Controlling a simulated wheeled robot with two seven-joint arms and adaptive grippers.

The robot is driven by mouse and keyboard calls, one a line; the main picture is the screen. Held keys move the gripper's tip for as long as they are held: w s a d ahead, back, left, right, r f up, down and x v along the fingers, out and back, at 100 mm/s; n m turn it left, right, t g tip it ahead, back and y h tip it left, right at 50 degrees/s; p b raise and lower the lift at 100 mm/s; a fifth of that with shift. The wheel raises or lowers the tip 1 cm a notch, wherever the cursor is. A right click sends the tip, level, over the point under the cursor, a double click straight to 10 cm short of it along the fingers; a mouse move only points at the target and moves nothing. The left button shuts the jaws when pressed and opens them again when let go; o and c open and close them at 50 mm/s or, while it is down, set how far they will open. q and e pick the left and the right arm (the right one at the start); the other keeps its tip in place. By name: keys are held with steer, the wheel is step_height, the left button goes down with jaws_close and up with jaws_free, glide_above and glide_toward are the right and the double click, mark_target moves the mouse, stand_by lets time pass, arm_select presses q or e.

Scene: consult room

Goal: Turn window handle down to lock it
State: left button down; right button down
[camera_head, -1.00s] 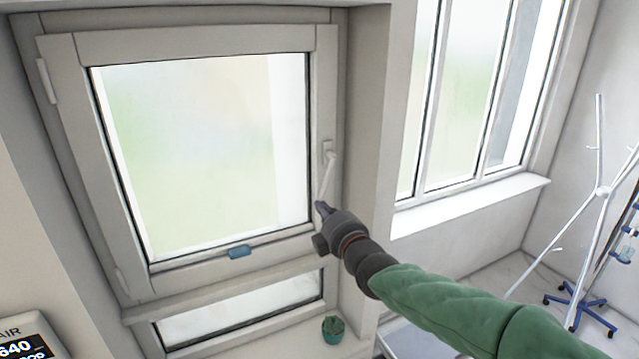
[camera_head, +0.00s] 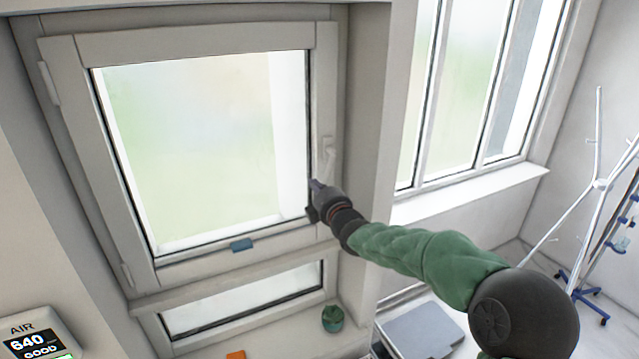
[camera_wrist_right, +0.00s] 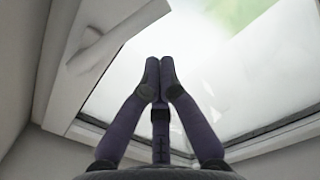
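The window handle (camera_head: 327,158) is a pale lever on the right stile of the window sash (camera_head: 190,41). Its lever appears to hang downward from its mount, with its lower end close to or behind my gripper. In the right wrist view the handle (camera_wrist_right: 98,48) lies at the upper left, apart from my fingers. My right gripper (camera_head: 316,186) is in front of the right edge of the glass, just below and left of the handle. In the wrist view its fingertips (camera_wrist_right: 160,68) meet with nothing between them. My left gripper is not in view.
A blue block (camera_head: 241,245) is on the sash's lower rail. A small potted cactus (camera_head: 333,318) stands on the sill below. A second window (camera_head: 470,90) and a white stand (camera_head: 598,130) are at right. An air monitor (camera_head: 35,335) is at lower left.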

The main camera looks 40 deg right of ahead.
steer(key=shift+d+f, duration=0.2)
steer(key=shift+d, duration=0.45)
steer(key=shift+s+d+f+n+b, duration=0.1)
steer(key=shift+d+f+n+b, duration=0.3)
steer(key=shift+b, duration=1.3)
steer(key=shift+s+d+f+n+b, duration=0.1)
steer(key=shift+d+n+b, duration=0.6)
steer(key=shift+b, duration=1)
steer(key=shift+d+f+n+b, duration=0.3)
steer(key=shift+n+b, duration=0.5)
steer(key=shift+b, duration=0.9)
